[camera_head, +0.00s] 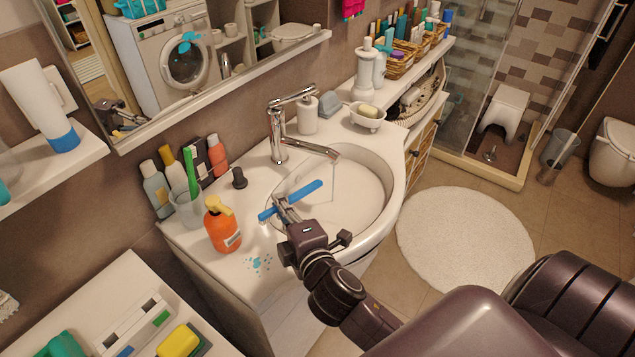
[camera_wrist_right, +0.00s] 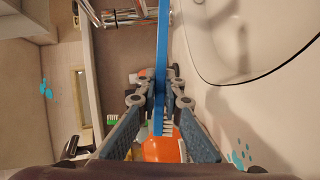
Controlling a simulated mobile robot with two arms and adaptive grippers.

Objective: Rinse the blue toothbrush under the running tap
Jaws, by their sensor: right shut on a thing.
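The blue toothbrush (camera_head: 304,191) is held over the left edge of the white basin (camera_head: 372,212). Its bristle end points left toward the orange bottle, and its handle end points right toward the spout. My right gripper (camera_head: 283,207) is shut on it near the bristle end. In the right wrist view the brush (camera_wrist_right: 163,45) runs between the fingertips (camera_wrist_right: 160,95), with white bristles low in the picture. The chrome tap (camera_head: 279,135) arches over the basin; a faint thin line below its spout may be water. The brush appears apart from that line. My left gripper is not in view.
An orange pump bottle (camera_head: 221,228) stands close left of the gripper. Behind it are a glass (camera_head: 186,212) with a green toothbrush (camera_head: 190,172) and several bottles. Blue splashes (camera_head: 259,264) mark the counter.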

